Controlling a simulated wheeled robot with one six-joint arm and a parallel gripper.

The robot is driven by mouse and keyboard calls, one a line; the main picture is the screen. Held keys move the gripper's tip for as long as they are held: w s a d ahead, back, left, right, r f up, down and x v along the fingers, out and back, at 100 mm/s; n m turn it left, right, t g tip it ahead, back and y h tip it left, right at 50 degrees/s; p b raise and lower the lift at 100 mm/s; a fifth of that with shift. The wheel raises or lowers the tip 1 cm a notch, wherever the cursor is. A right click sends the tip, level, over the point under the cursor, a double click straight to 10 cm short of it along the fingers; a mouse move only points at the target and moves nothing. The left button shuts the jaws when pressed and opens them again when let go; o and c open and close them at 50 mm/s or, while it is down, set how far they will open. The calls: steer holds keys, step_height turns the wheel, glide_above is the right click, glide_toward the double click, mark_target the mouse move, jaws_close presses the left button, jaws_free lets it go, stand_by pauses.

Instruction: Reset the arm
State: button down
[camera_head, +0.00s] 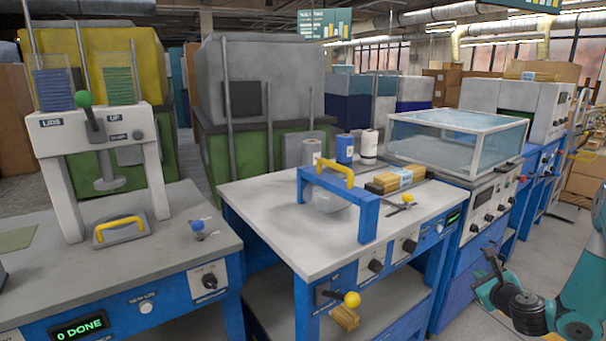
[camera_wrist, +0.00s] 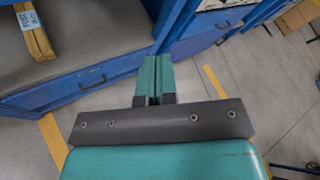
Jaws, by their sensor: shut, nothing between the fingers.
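My gripper (camera_wrist: 153,78) shows in the wrist view with its two teal fingers pressed together and nothing between them. It points over the floor beside a blue bench frame (camera_wrist: 92,80), and I see no contact with it. In the head view my teal and dark arm is at the lower right, bent low beside the blue machines and apart from the bench tops.
A grey-topped bench (camera_head: 260,222) carries a blue frame with a yellow handle (camera_head: 340,185). A left bench holds a white press (camera_head: 62,180). A labelled wood bundle (camera_wrist: 36,32) lies on a grey shelf. Grey floor (camera_wrist: 285,85) with yellow lines is open nearby.

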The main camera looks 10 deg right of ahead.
steer(key=w+a+r+n+g+y+p, duration=0.1)
steer(key=a+r+n+y, duration=0.4)
steer(key=a, duration=0.4)
steer(key=w+a+r+n+g+y+p, duration=0.1)
steer(key=a+r+n+g+y, duration=0.1)
steer(key=a+r+n, duration=0.7)
steer(key=w+a+r+n+g+y+p, duration=0.1)
steer(key=a+r+n+y, duration=0.35)
steer(key=a, duration=0.55)
steer(key=s+a+r+n+g+p, duration=0.1)
steer(key=s+a+r+n+g, duration=0.35)
steer(key=s+a+n, duration=0.3)
steer(key=s+a+r+n+g+p, duration=0.2)
steer(key=s+a+r+n+g, duration=0.1)
steer(key=s+a+r+n, duration=0.45)
steer(key=s+a+r+n+g+h, duration=0.1)
steer(key=s+n, duration=0.5)
steer(key=s, duration=0.9)
steer(key=shift+g+h+p, duration=0.35)
steer(key=shift+g+h, duration=0.4)
steer(key=shift+h, duration=0.4)
